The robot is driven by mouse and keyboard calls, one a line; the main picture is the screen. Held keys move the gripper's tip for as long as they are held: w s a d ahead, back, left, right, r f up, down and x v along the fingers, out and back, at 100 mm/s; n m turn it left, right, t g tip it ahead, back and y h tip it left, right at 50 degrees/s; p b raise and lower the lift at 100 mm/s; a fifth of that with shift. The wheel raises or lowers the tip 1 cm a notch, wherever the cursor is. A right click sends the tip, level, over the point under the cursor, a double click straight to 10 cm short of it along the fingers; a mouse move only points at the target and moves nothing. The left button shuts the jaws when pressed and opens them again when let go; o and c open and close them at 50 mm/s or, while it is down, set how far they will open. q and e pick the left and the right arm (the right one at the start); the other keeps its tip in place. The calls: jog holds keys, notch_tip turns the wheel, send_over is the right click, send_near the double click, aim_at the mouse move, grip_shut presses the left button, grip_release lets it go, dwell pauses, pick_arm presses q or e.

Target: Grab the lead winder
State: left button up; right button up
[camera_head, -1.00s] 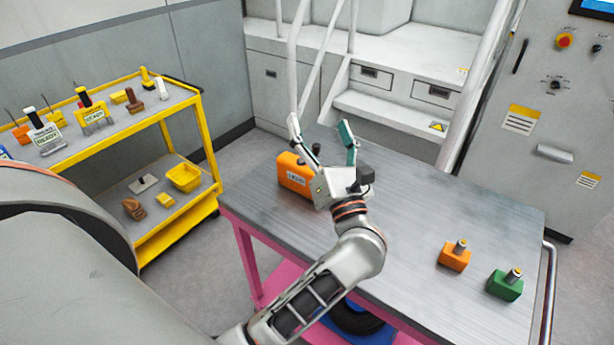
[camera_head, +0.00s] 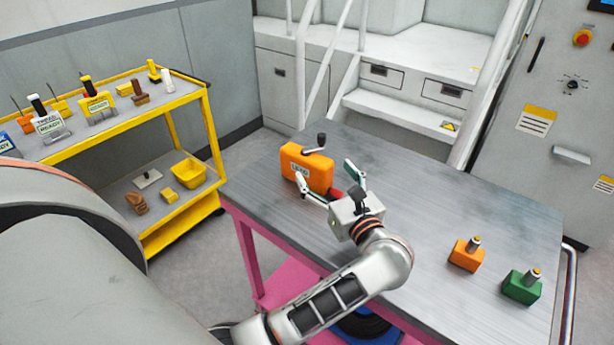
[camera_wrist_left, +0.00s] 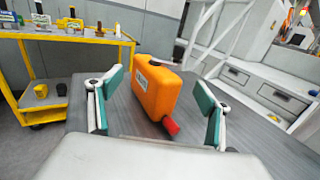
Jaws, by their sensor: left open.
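The lead winder looks to be the orange case (camera_head: 307,168) with a white label, a dark crank knob on top and a red part at its near right side. It stands upright at the far left of the table. My left gripper (camera_head: 328,177) is open and empty, just in front of the case, with its fingers pointing towards it. In the left wrist view the case (camera_wrist_left: 158,92) shows between and beyond the two green-padded fingers (camera_wrist_left: 160,88), and its red end (camera_wrist_left: 171,127) points towards me. My right gripper is not in view.
The grey tabletop (camera_head: 440,205) is clear in the middle. An orange block (camera_head: 466,256) and a green block (camera_head: 521,288), each with a metal post, stand at its right. A yellow cart (camera_head: 180,215) with tools stands left. White steps (camera_head: 400,115) rise behind.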

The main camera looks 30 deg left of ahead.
aim_at(311, 152)
pick_arm(q)
jog(key=shift+w+a+r, duration=0.4)
jog(key=shift+w+a, duration=0.05)
jog(key=shift+a, duration=0.25)
jog(key=x, duration=0.5)
jog(key=shift+w+a, duration=0.15)
jog(key=shift+a, duration=0.1)
jog(key=c, duration=2.2)
